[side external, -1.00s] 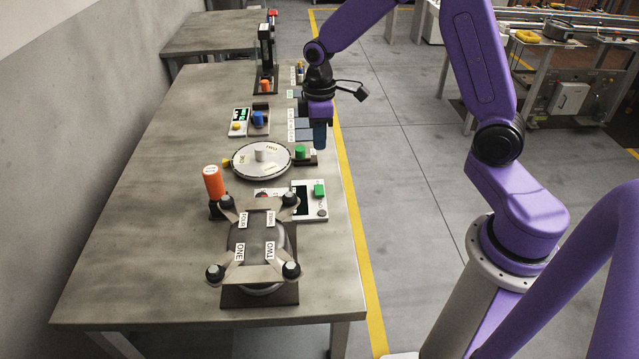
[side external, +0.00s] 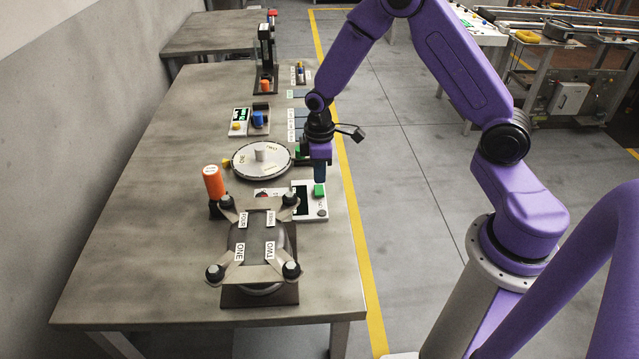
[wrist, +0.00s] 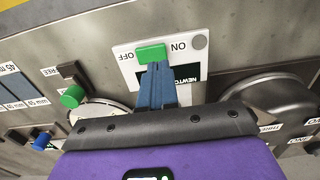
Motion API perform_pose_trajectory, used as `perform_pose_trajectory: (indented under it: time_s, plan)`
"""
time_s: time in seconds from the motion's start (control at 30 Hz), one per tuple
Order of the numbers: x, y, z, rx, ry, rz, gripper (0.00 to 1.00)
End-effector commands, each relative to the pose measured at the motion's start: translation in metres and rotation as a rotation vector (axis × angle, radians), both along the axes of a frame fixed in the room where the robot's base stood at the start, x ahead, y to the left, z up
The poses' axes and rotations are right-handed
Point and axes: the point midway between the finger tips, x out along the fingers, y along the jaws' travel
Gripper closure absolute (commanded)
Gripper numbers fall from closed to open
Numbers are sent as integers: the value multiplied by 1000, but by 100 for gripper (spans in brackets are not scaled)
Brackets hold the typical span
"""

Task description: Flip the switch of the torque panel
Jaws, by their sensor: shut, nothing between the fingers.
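The torque panel (side external: 301,208) is a white plate with a dark display and a green switch (side external: 319,190), on the table's right edge. In the wrist view the panel (wrist: 127,62) carries the words OFF and ON, and its green switch (wrist: 152,54) sits between them, nearer OFF. My gripper (side external: 320,180) is shut and empty, just above and behind the green switch in the side view. In the wrist view my shut fingertips (wrist: 156,68) are right beside the switch and cover part of the display. I cannot tell whether they touch the switch.
A round turntable (side external: 240,168) and an orange-topped post (side external: 214,182) are left of my gripper. A clamped compressor (side external: 258,240) with several arms stands in front of the panel. Another green knob (wrist: 72,96) is near the turntable. The left of the table is clear.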

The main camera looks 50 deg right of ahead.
Motion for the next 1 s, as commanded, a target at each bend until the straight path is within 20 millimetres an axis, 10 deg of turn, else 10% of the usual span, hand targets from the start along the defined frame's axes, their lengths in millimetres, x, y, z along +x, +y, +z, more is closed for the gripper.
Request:
perform_pose_trajectory:
  time_s: [0.3, 1.0]
  plan:
    - [0, 1, -33, 0, 0, 1, 100]
    - [-2, 2, -43, 0, 0, 1, 100]
